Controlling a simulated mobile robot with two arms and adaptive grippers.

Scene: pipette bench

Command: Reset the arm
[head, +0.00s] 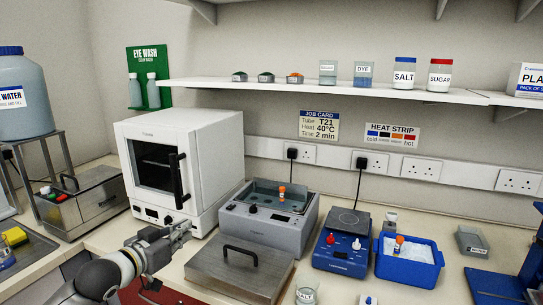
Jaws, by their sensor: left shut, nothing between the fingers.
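My left arm comes in from the lower left. Its gripper (186,229) is shut and empty, in front of the lower right of the white oven (210,165) and to the left of the grey water bath (247,222). I cannot tell whether its fingertips touch anything. An orange-capped tube (282,190) stands in the water bath. My right gripper is not in view.
A grey lid with a black handle (210,277) lies before the bath. Right of it are a blue hotplate (340,262), a blue ice tray (408,272) with an orange-topped tube, and a blue stand (492,283). A beaker (306,291) stands at the front.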

